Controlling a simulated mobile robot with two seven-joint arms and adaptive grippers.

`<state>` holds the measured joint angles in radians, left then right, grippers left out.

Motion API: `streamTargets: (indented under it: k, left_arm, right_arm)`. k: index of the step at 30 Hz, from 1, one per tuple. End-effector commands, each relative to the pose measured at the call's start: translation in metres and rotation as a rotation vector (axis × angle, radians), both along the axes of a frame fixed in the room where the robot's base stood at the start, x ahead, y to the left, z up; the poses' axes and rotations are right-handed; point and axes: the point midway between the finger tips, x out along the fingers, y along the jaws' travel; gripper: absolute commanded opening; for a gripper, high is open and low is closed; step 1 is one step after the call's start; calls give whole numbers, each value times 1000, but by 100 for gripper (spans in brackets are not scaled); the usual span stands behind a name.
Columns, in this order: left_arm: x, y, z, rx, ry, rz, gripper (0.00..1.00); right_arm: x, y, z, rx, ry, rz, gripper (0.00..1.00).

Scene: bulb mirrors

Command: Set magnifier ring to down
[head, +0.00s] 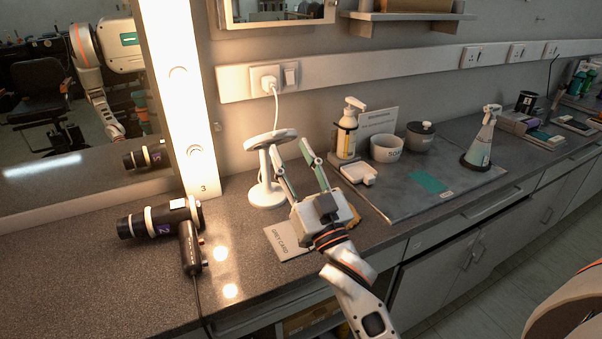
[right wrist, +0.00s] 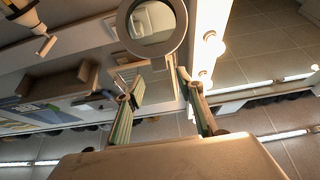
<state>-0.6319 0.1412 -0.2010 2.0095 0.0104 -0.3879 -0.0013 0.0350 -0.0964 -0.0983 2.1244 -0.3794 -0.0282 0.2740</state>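The magnifier ring (head: 270,139) is a white round ring on a white stand with a round base (head: 266,194), on the counter beside the lit mirror frame. In the head view it looks nearly flat, seen close to edge-on. In the right wrist view the ring (right wrist: 153,27) shows as a full circle, upper middle. My right gripper (head: 288,147) is open, its two fingers apart just right of the ring, the left finger close to the stand. In the right wrist view my right gripper (right wrist: 156,84) has its right fingertip near the ring's lower rim; I cannot tell whether it touches. My left gripper is not in view.
A grey card (head: 284,243) lies below my right gripper. A pump bottle (head: 347,130), a bowl (head: 386,148) and a spray bottle (head: 481,140) stand right. The front-left counter is clear.

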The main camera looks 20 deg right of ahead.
Motion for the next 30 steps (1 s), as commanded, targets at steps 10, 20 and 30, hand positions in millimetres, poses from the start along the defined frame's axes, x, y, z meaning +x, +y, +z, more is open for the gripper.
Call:
streamTargets:
  k: [10,20,30]
  left_arm:
    - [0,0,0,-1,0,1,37]
    - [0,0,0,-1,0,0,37]
    - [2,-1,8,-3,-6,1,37]
  right_arm:
    - [-40,-1,-22,1,1,0,38]
    - [-45,-1,-24,1,-1,-1,38]
    - [-47,6,-24,-308,30,-120,0]
